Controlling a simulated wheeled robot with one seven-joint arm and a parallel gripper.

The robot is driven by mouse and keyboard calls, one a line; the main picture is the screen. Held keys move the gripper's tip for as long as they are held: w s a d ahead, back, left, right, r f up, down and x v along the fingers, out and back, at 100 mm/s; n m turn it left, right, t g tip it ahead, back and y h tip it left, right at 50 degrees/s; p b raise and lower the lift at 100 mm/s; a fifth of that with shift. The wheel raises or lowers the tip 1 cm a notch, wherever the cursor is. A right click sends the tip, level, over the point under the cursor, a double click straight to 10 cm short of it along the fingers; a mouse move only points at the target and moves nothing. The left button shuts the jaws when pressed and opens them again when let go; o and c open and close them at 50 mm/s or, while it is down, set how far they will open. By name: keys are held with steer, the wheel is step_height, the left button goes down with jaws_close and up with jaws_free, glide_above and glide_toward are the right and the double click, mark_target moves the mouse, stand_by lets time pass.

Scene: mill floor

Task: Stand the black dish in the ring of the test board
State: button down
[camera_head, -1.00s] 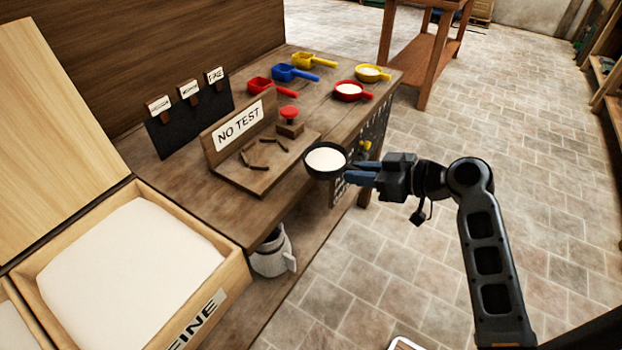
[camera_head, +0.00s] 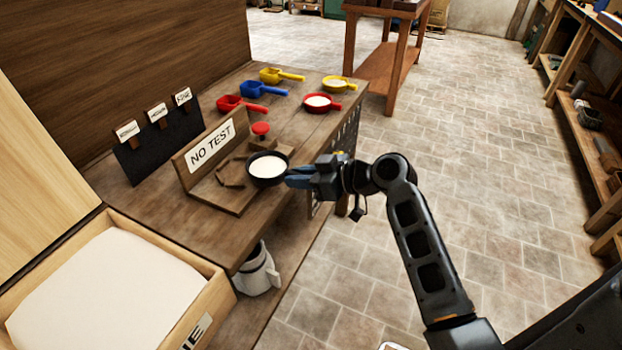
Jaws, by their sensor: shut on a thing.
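The black dish (camera_head: 268,181), with white powder in it, is held by my gripper (camera_head: 296,178). My gripper is shut on the dish's right side and comes in from the right. The test board (camera_head: 217,196) stands on the bench with its "NO TEST" sign (camera_head: 212,145) upright at its back. The ring (camera_head: 230,172) is a broken circle of short brown pieces on the board. The dish covers part of the board and the right side of the ring. It appears to be above the board; I cannot tell how high.
A red button (camera_head: 261,129) sits on a block behind the dish. Red, blue and yellow scoops (camera_head: 262,89) lie at the back of the bench. Red (camera_head: 320,103) and yellow dishes (camera_head: 339,84) hold powder. A flour bin (camera_head: 160,252) is at front left, a white jug (camera_head: 258,272) below the bench.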

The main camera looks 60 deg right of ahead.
mark_target(266, 174)
steer(key=shift+w+a+f, duration=0.1)
steer(key=shift+w+f, duration=0.1)
steer(key=shift+w, duration=2.1)
steer(key=shift+w+a+f, duration=0.1)
steer(key=shift+w+f, duration=0.1)
steer(key=shift+w, duration=2.05)
steer(key=shift+f+b, duration=0.85)
steer(key=shift+s, duration=0.1)
steer(key=c, duration=0.9)
jaws_free()
steer(key=shift+b+v, duration=0.4)
steer(key=shift+v, duration=3.5)
